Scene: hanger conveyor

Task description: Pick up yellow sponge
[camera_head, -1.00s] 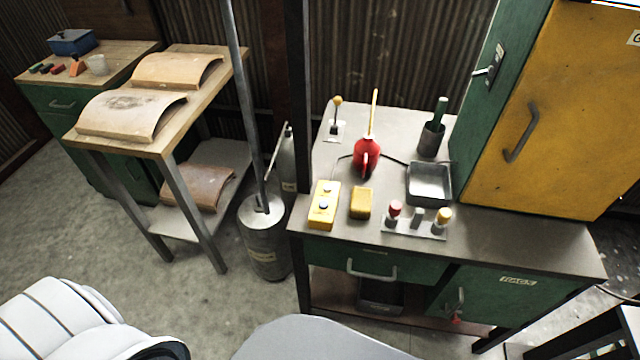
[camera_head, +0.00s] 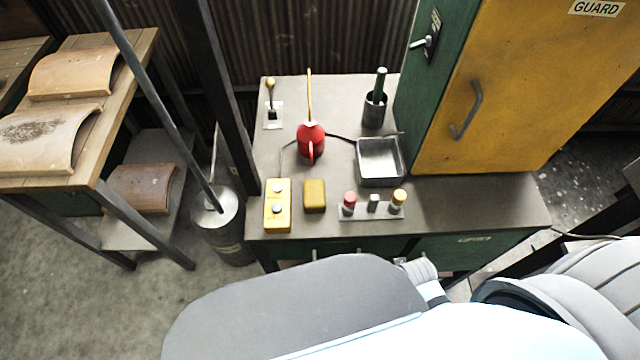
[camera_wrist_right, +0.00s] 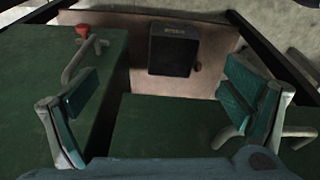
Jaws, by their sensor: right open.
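The yellow sponge (camera_head: 314,196), a small rounded block, lies flat on the grey bench top (camera_head: 480,205) near its front edge. It sits just right of a yellow two-button control box (camera_head: 277,205), with a narrow gap between them. My right gripper (camera_wrist_right: 165,108) is open and empty in the right wrist view, facing the green cabinet fronts below the bench top. The sponge does not show in that view. My right arm is in the lower right of the head view, but its fingers are hidden there. My left gripper is not in view.
A rack with red and yellow knobs (camera_head: 372,208) stands right of the sponge. A metal tray (camera_head: 380,163), a red oil can (camera_head: 310,142) and a dark cup (camera_head: 374,110) stand behind. A dark post (camera_head: 222,100) rises at the bench's left. A yellow-green cabinet (camera_head: 510,90) stands at right.

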